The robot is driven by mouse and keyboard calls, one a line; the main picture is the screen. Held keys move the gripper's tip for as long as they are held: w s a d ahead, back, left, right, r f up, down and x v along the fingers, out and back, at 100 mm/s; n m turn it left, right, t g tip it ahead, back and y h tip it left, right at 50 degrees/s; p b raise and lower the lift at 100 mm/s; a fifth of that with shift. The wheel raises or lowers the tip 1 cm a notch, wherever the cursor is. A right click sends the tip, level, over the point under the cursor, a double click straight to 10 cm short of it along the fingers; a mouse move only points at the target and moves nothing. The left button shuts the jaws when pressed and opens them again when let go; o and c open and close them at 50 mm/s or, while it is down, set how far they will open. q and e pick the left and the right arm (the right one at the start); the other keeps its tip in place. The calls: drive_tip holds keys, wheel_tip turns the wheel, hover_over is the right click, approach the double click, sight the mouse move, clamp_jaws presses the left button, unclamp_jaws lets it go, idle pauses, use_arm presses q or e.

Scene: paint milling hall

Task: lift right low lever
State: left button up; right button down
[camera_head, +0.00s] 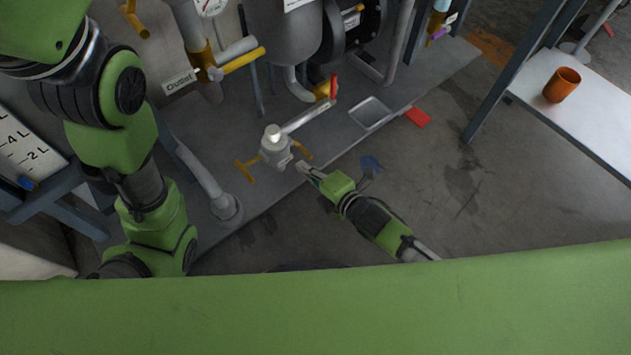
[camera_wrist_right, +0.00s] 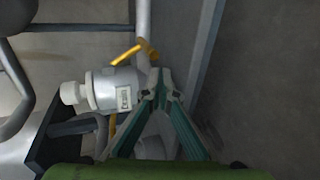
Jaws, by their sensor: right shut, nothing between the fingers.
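A grey valve body (camera_head: 274,147) with a white knob stands low on the plinth in the head view. It has a yellow lever on its right (camera_head: 303,150) and another on its left (camera_head: 245,170). My right gripper (camera_head: 303,167) is shut and empty, with its tips just below the right lever. One yellow lever (camera_wrist_right: 127,56) shows beyond the tips, another (camera_wrist_right: 112,125) beside the fingers; contact cannot be told. My left gripper is out of view.
A pipe with a red handle (camera_head: 333,87) runs up from the valve. The Outlet pipe with a yellow lever (camera_head: 243,61) stands behind. A square tray (camera_head: 370,113) and a red item (camera_head: 417,117) lie right.

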drive_tip(key=shift+w+a, duration=0.2)
drive_tip(key=shift+w, duration=0.1)
drive_tip(key=shift+w+d, duration=0.1)
drive_tip(key=shift+w+d+r, duration=0.1)
drive_tip(key=shift+w+d, duration=0.15)
drive_tip(key=shift+d, duration=0.05)
drive_tip(key=shift+w+d, duration=0.1)
drive_tip(key=shift+d, duration=0.1)
